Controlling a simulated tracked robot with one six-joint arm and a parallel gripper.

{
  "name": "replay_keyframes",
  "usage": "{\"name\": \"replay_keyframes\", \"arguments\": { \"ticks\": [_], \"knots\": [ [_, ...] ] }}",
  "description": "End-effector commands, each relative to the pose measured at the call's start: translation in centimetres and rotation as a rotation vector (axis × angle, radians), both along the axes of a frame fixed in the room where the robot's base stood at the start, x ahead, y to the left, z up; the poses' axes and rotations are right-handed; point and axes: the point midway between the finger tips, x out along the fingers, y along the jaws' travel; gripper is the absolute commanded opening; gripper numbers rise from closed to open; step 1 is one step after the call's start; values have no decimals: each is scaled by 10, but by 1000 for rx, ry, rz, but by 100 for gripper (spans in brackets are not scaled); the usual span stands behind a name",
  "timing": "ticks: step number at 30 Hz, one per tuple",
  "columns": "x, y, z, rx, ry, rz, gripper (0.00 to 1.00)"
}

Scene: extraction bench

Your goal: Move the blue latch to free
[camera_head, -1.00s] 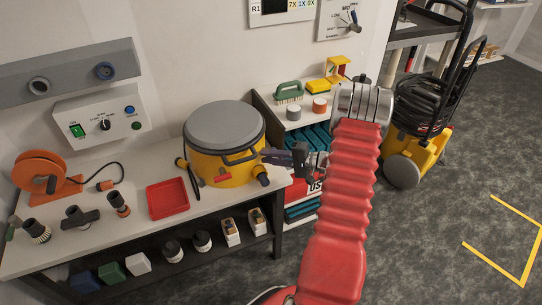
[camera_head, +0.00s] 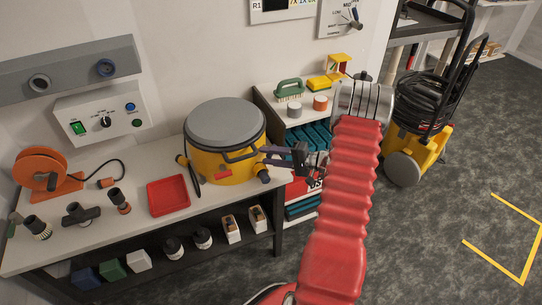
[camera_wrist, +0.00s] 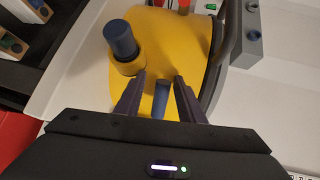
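A yellow drum with a grey lid (camera_head: 223,125) stands on the bench; its yellow wall (camera_wrist: 165,45) fills the middle of the wrist view. A blue latch (camera_wrist: 161,98), a short bar, is on the drum's side in the wrist view. My gripper (camera_wrist: 159,78) is open, with one finger on each side of the latch and visible gaps between. In the head view my gripper (camera_head: 268,156) is at the drum's right side, and the latch cannot be made out there. Whether the fingers touch the drum cannot be told.
A dark blue round plug (camera_wrist: 121,38) sticks out of the drum left of the fingers. A dark curved handle (camera_wrist: 224,45) is on the right. A red tray (camera_head: 168,195) lies left of the drum. A shelf with a green brush (camera_head: 289,89) stands behind my gripper.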

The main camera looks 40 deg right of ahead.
Motion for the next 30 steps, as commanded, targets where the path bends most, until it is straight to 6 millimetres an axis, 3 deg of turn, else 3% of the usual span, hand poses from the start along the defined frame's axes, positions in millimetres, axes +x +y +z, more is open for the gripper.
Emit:
{"name": "replay_keyframes", "arguments": {
  "ticks": [8, 14, 30],
  "knots": [
    [0, -2, 2, -1, -3, -3, 36],
    [-12, -9, 5, -3, -3, -4, 36],
    [-91, -51, 21, -3, -1, -5, 36]
  ]
}}
